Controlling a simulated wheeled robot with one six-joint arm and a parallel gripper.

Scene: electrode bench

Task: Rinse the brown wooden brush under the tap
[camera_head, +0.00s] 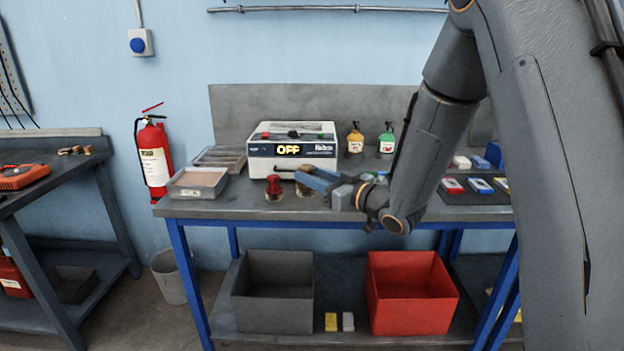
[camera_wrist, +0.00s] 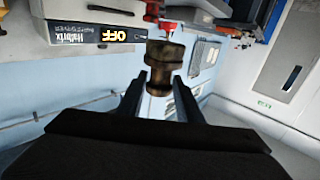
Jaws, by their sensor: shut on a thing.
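My gripper (camera_head: 318,181) is over the workbench in front of the white box, shut on a brown wooden-looking thing, which I take to be the brown wooden brush (camera_wrist: 163,66). In the wrist view the brush stands out between the two fingers (camera_wrist: 158,98) of my gripper. In the head view only a small brown part of the brush (camera_head: 303,188) shows, mostly hidden by the fingers. I cannot make out a tap or a sink in either view.
The white box (camera_head: 262,162) reads OFF. A red-topped jar (camera_head: 274,189) stands left of my gripper, with a grey tray (camera_head: 197,184) further left. Two pump bottles (camera_head: 355,140) stand behind. A grey bin (camera_head: 273,292) and a red bin (camera_head: 412,293) are on the lower shelf.

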